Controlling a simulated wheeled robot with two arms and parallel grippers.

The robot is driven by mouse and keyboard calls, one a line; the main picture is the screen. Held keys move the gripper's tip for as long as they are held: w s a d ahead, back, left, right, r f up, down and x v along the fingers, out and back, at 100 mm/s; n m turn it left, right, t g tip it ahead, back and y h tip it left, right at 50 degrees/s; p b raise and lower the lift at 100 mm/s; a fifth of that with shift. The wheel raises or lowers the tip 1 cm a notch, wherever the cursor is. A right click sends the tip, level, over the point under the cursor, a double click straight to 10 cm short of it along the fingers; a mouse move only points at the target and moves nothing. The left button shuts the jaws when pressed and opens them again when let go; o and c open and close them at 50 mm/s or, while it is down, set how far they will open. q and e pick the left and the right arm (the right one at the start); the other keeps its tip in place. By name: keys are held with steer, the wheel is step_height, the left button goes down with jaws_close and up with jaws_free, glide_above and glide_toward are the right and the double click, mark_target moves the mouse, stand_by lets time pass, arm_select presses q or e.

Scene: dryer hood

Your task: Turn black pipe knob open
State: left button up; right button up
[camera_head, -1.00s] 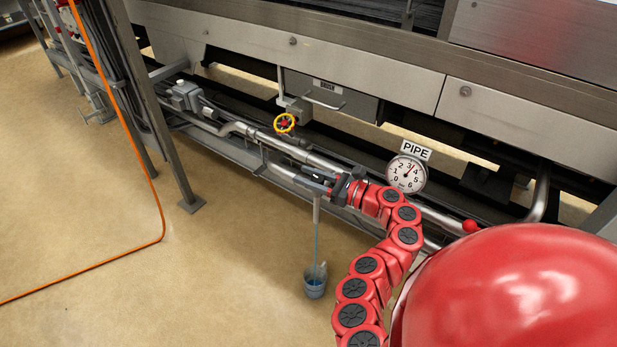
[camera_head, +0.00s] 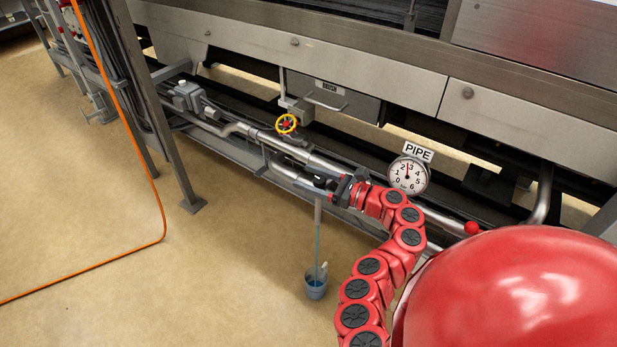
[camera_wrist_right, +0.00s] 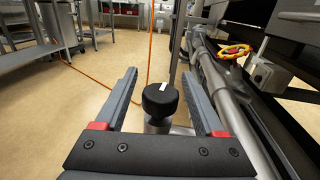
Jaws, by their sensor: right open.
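A black knob (camera_wrist_right: 160,98) with a white mark on top sits on a metal pipe fitting in the right wrist view. It also shows small in the head view (camera_head: 320,182), partly obscured by the gripper. My right gripper (camera_wrist_right: 159,76) is open, with one finger on each side of the knob and visible gaps on both sides. It also shows at the pipe in the head view (camera_head: 318,186). A pressure gauge (camera_head: 407,176) labelled PIPE has its needle pointing almost straight up, between 2 and 3. My left gripper is not in view.
A blue stream falls from a short outlet into a grey bucket (camera_head: 316,283) on the floor. An orange cable (camera_head: 150,185) runs at left. The floor at left is mostly clear.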

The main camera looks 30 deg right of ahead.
steer(key=p+v, duration=0.2)
steer(key=v, duration=0.3)
steer(key=shift+s+d+r, duration=0.15)
steer(key=shift+s+r, duration=0.05)
steer(key=shift+s, duration=0.05)
steer(key=shift+s+d+f+p, duration=0.2)
steer(key=shift+s+d+p, duration=0.15)
steer(key=shift+s+p, duration=0.35)
